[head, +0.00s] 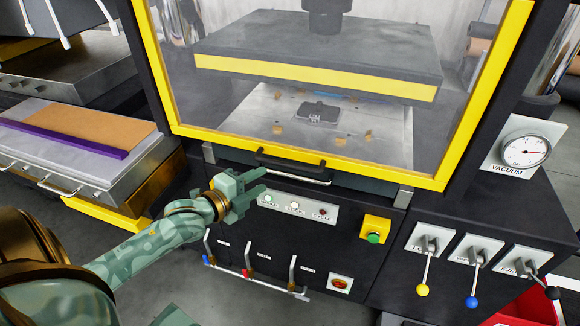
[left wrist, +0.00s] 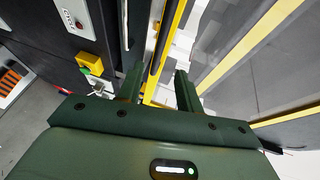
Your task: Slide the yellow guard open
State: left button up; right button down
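The yellow guard (head: 300,160) is a yellow frame around a clear pane, and it stands down across the front of the press. A dark bar handle (head: 290,163) sits at the middle of its lower edge. My left gripper (head: 262,181) is just below and left of this handle, with its fingers pointing right. In the left wrist view, its two fingers (left wrist: 160,90) stand apart with a gap between them. The guard's yellow frame (left wrist: 174,40) shows beyond the fingertips there. I cannot tell whether a finger touches the handle. My right gripper is out of view.
Below the guard are a panel of indicator lights (head: 295,207), a green button on a yellow box (head: 375,230) and several small levers (head: 250,262). To the right are a vacuum gauge (head: 525,150) and coloured levers (head: 425,265). A metal drawer unit (head: 75,180) stands left.

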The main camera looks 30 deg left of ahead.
aim_at(285, 167)
pick_arm(q)
jog(key=b+x, duration=0.1)
jog(key=x, duration=1)
jog(key=shift+w, duration=0.2)
grip_shut()
